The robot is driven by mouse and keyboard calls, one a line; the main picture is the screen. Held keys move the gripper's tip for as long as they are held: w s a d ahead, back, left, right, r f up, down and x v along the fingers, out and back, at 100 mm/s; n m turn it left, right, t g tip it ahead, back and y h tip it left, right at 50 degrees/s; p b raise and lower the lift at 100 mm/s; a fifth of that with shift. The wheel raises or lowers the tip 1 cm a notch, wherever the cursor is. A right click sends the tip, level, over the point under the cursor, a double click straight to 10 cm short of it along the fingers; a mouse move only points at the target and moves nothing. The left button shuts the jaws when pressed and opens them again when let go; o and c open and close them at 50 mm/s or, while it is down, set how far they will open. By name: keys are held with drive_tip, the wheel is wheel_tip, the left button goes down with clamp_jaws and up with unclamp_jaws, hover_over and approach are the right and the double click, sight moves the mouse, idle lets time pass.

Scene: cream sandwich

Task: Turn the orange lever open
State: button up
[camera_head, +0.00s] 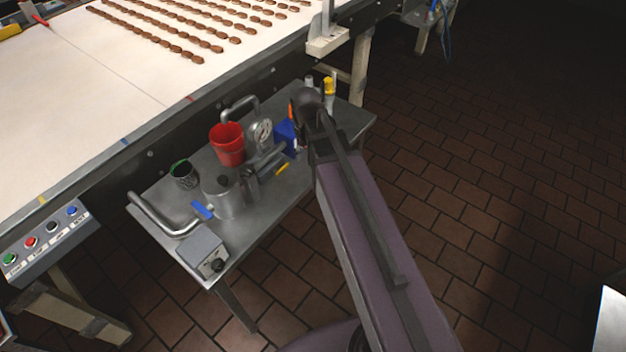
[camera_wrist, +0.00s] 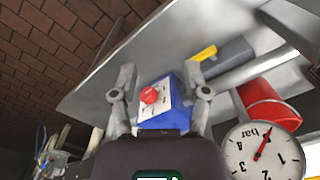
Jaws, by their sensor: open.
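A small yellow-orange lever (camera_head: 282,168) lies at the right edge of the pipework on the metal table; it also shows in the wrist view (camera_wrist: 204,53), beside a grey cylinder. I cannot tell whether it is the orange lever or how far it is turned. My gripper (camera_wrist: 158,75) is open, its two fingers spread around the line to a blue box (camera_wrist: 168,112) with a red button. The lever is outside the fingers, beyond the right one. In the head view my arm hides most of the gripper.
The table (camera_head: 270,225) also holds a red cup (camera_head: 228,145), a pressure gauge (camera_head: 262,133), pipes, a blue lever (camera_head: 202,210) and a grey box (camera_head: 203,252). Bottles (camera_head: 329,88) stand at its far end. A conveyor (camera_head: 90,110) runs behind; tiled floor is free at right.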

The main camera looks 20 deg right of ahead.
drive_tip(key=s+f+b, duration=0.2)
drive_tip(key=s+f, duration=0.1)
drive_tip(key=s, duration=0.3)
drive_tip(key=shift+s+b, duration=0.15)
drive_tip(key=shift+b, duration=0.15)
drive_tip(key=w+r+p, duration=0.5)
drive_tip(key=w, duration=0.5)
drive_tip(key=w+r+m+p, duration=0.1)
drive_tip(key=w+r+p, duration=0.4)
drive_tip(key=w, duration=0.6)
drive_tip(key=w+d+r+m+p, duration=0.1)
drive_tip(key=w+r+p, duration=0.4)
drive_tip(key=w, duration=0.5)
drive_tip(key=shift+w+r+p, duration=0.25)
drive_tip(key=shift+w+p, duration=0.1)
drive_tip(key=shift+w, duration=0.05)
drive_tip(key=shift+d+f, duration=0.1)
drive_tip(key=shift+f, duration=0.1)
wheel_tip(320, 180, down, 13)
drive_tip(key=b, duration=1.3)
drive_tip(key=shift+f+b, duration=0.15)
drive_tip(key=shift+b, duration=0.25)
clamp_jaws()
